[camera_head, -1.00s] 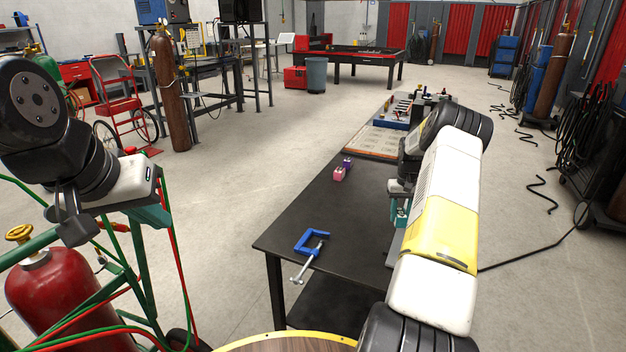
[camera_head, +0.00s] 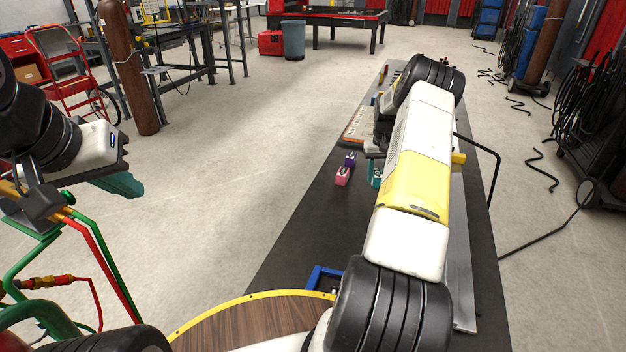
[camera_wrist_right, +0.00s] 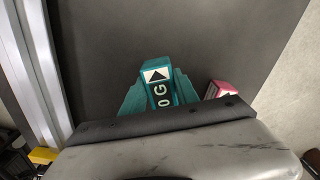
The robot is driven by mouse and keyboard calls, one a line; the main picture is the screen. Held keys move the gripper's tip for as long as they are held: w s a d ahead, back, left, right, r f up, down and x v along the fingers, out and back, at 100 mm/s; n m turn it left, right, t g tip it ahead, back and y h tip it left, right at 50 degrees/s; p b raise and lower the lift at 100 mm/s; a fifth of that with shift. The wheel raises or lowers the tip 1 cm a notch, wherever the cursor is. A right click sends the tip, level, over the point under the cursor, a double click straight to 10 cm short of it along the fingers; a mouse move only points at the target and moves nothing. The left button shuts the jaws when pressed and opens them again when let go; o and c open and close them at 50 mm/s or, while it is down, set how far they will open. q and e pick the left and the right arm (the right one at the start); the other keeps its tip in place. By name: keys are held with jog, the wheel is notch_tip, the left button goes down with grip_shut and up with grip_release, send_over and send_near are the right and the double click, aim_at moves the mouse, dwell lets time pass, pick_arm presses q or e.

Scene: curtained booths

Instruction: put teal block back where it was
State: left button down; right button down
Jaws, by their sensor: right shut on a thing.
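The teal block (camera_wrist_right: 160,88), marked with a black triangle and white letters, sits between the teal fingers of my right gripper (camera_wrist_right: 158,92) in the right wrist view. The gripper is shut on it, over the dark table (camera_head: 305,215). Whether the block touches the tabletop I cannot tell. In the head view the right gripper (camera_head: 376,178) shows only as a bit of teal, mostly hidden behind my arm. My left gripper (camera_head: 122,184) hangs at the left, away from the table; its finger gap is not clear.
A pink block (camera_head: 342,176) and a purple block (camera_head: 350,159) stand just left of my right gripper. The pink one also shows in the wrist view (camera_wrist_right: 220,90). A blue clamp (camera_head: 318,278) lies at the near table edge. A metal bar (camera_head: 462,265) lies along the right.

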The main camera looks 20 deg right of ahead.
jog(key=a, duration=1)
jog(key=w+a+f, duration=0.1)
jog(key=a, duration=0.4)
jog(key=shift+a+f, duration=0.1)
jog(key=shift+a, duration=0.2)
jog(key=shift+a+f, duration=0.15)
jog(key=shift+f, duration=1.6)
jog(key=shift+f, duration=0.15)
jog(key=c, duration=0.9)
grip_release()
